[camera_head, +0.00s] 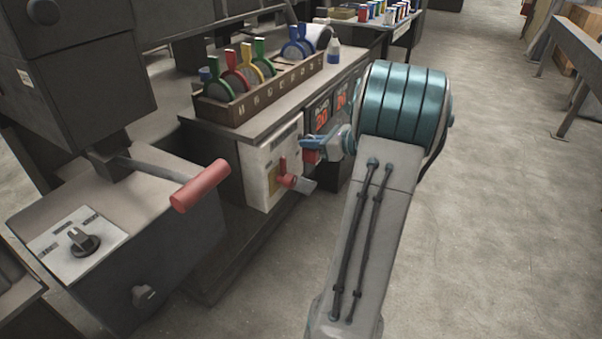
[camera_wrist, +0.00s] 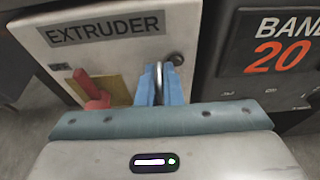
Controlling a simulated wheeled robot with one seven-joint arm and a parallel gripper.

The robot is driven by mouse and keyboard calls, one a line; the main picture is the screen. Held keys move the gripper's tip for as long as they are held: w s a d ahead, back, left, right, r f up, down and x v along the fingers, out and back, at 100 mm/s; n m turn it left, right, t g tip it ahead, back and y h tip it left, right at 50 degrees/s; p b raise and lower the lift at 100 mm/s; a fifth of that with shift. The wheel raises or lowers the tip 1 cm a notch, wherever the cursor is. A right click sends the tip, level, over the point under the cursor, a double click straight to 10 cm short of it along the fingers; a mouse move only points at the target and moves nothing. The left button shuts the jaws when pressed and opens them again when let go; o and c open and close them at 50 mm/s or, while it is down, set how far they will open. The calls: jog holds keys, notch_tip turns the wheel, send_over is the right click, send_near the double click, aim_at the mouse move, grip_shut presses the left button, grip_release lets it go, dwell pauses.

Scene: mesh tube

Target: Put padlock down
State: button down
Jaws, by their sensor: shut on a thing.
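My gripper (camera_head: 326,144) reaches in front of the white extruder switch box (camera_head: 258,172). In the wrist view its blue fingers (camera_wrist: 159,88) are shut on the padlock (camera_wrist: 159,72), of which a thin silver shackle shows between them. The padlock's body is mostly hidden by the fingers. A small red patch beside the fingers in the head view may be part of it. In the wrist view the padlock is in front of the box's "EXTRUDER" face, near a dark round fitting (camera_wrist: 176,58). I cannot tell whether it touches the box. The box's red lever (camera_wrist: 90,88) is left of the fingers.
A wooden rack (camera_head: 262,95) with several coloured round-bodied tags stands on the bench above the box. A small bottle (camera_head: 333,52) is behind it. A dark "BAND 20" panel (camera_wrist: 270,55) is right of the box. A red-gripped handle (camera_head: 200,186) juts out at left. Floor at right is open.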

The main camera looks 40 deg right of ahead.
aim_at(290, 166)
jog(key=a, duration=0.1)
jog(key=a+f, duration=0.2)
jog(key=shift+s+a+b, duration=0.2)
jog(key=shift+s+b, duration=0.05)
jog(key=shift+b, duration=0.15)
jog(key=shift+f+b, duration=0.95)
jog(key=shift+f, duration=1.05)
jog(key=shift+f, duration=0.2)
jog(key=c, duration=1.6)
grip_release()
